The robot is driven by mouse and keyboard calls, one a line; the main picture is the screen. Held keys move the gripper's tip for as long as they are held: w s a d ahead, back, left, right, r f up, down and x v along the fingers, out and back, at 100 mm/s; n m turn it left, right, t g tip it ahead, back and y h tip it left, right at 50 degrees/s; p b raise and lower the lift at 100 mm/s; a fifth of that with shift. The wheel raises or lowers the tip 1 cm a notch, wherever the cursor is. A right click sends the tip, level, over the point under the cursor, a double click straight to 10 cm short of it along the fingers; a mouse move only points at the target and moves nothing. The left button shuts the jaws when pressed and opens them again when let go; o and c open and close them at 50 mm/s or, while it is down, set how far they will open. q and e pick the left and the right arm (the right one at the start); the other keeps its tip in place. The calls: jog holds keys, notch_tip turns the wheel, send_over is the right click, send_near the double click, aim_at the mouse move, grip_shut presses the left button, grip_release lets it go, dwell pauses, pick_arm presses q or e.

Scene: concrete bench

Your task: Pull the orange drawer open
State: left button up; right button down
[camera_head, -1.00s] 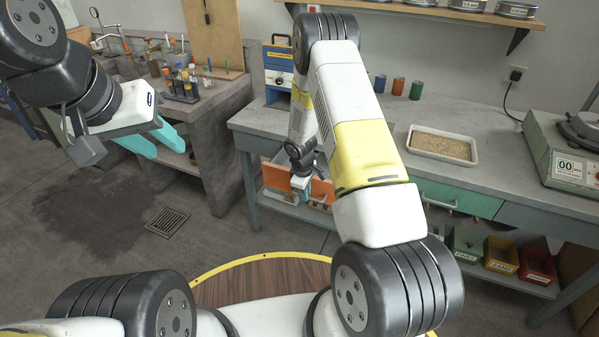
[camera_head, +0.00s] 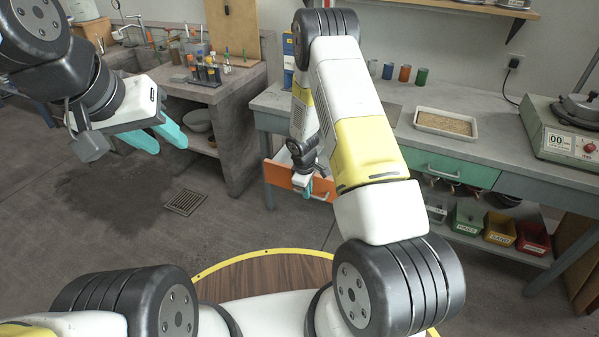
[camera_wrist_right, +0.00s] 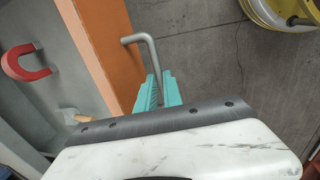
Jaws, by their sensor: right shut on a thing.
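The orange drawer (camera_head: 284,177) stands pulled out from under the grey bench, left of my right arm in the head view. In the right wrist view its orange front (camera_wrist_right: 108,40) runs down the picture, with a bent grey bar handle (camera_wrist_right: 149,48) on it. My right gripper (camera_wrist_right: 158,88) is shut on this handle, its teal fingers on either side; it also shows at the drawer front in the head view (camera_head: 306,190), partly hidden by my wrist. My left gripper (camera_head: 172,138) is open and empty, in the air at the left, away from the drawer.
In the drawer lie a red horseshoe-shaped thing (camera_wrist_right: 25,63) and a wooden-handled thing (camera_wrist_right: 82,117). A closed green drawer (camera_head: 450,168) is further right. On the bench stand a sand tray (camera_head: 446,124) and a scale (camera_head: 560,130). The floor before the drawer is clear.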

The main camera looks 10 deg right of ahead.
jog(key=c, duration=1.5)
grip_release()
jog(key=shift+r, duration=0.1)
jog(key=r, duration=0.2)
jog(key=s+r, duration=0.1)
jog(key=r, duration=0.4)
jog(key=shift+s+a+r, duration=0.15)
jog(key=shift+a+r, duration=0.1)
jog(key=shift+a, duration=0.15)
